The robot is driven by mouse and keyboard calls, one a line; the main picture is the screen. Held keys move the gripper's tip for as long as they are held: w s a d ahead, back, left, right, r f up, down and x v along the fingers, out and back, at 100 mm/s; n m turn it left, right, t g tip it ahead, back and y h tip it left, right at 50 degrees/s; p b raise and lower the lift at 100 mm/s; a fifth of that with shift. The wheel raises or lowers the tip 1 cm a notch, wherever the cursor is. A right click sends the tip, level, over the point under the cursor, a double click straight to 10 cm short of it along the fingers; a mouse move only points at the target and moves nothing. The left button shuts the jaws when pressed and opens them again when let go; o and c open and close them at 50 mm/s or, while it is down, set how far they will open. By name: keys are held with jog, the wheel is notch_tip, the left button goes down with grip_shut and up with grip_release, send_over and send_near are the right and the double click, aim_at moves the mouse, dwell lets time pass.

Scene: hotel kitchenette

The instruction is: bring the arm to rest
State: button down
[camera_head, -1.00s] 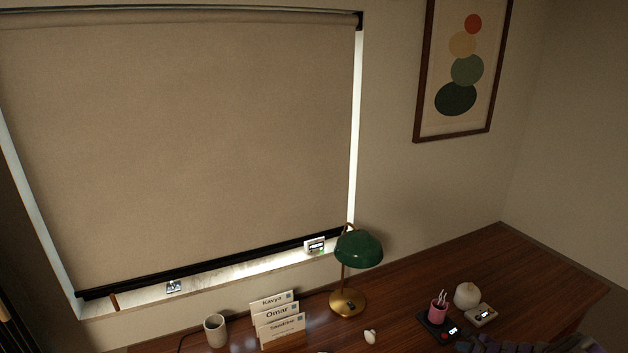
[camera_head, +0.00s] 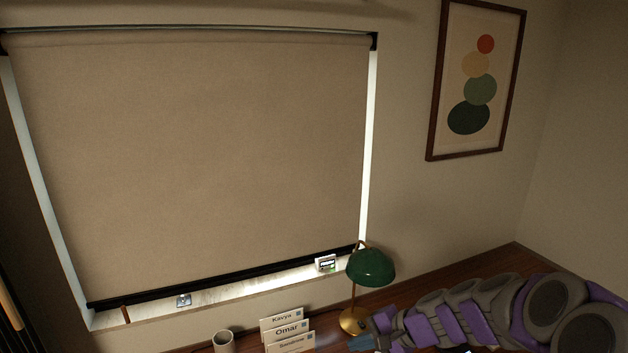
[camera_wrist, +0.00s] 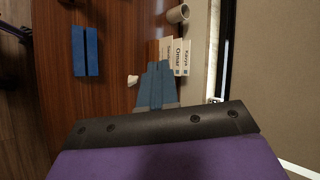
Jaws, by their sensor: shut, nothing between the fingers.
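My arm (camera_head: 480,310), purple and grey, reaches in from the right above the desk in the head view. Its front end is low in the picture, in front of the lamp's base. In the wrist view my gripper (camera_wrist: 158,66) shows two blue fingers pressed together with nothing between them. The fingers point over the wooden desk (camera_wrist: 118,35) toward the name cards (camera_wrist: 176,57). I cannot tell their height above the desk.
A green lamp (camera_head: 371,267) stands close by the arm. Name cards (camera_head: 287,330) and a cup (camera_head: 223,341) are left of it. A small white object (camera_wrist: 132,80) and a blue slotted object (camera_wrist: 85,50) show in the wrist view. A blind (camera_head: 200,160) covers the window.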

jog(key=s+a+r+n+g+h, duration=0.1)
jog(key=s+a+n+g+h, duration=0.15)
jog(key=s, duration=0.65)
jog(key=s+a+r+n+g+h, duration=0.15)
jog(key=s+n, duration=0.25)
jog(key=s, duration=0.5)
jog(key=s+d+n+g+h, duration=0.1)
jog(key=s+d, duration=0.3)
jog(key=s, duration=0.4)
jog(key=s+d+n+h, duration=0.1)
jog(key=s+d+h, duration=0.2)
jog(key=s, duration=0.5)
jog(key=shift+s+d+f+g+h, duration=0.25)
jog(key=shift+s+d+g+h, duration=0.15)
jog(key=shift+d, duration=0.25)
jog(key=shift+w, duration=0.1)
